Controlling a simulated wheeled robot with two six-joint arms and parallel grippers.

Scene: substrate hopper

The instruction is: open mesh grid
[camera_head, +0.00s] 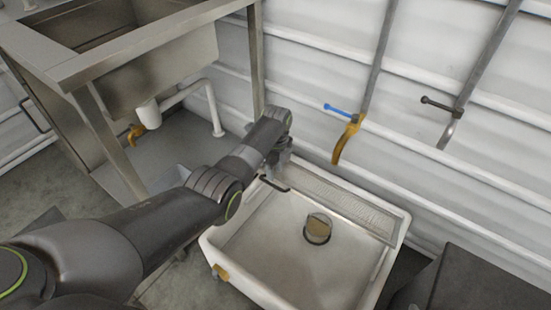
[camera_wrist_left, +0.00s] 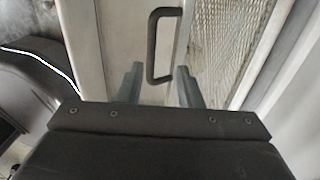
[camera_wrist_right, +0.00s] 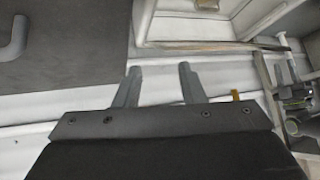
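The mesh grid (camera_head: 340,205) is a pale perforated panel along the back side of the white hopper (camera_head: 222,246). Its mesh also shows at the upper right of the left wrist view (camera_wrist_left: 228,42). A black C-shaped handle (camera_wrist_left: 152,45) stands at the panel's near end; in the head view the handle (camera_head: 272,185) is partly behind my arm. My left gripper (camera_head: 282,164) is over that end of the hopper. In the left wrist view its fingers are apart, and the handle's lower end lies between them in the picture; contact is unclear. My right gripper (camera_wrist_right: 157,80) is open and empty.
A round drain (camera_head: 317,229) is in the hopper floor. A metal sink (camera_head: 150,60) stands at upper left. Pipes with a blue-handled valve (camera_head: 340,110) and a black-handled valve (camera_head: 441,105) run along the white wall. A dark box (camera_head: 485,285) is at lower right.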

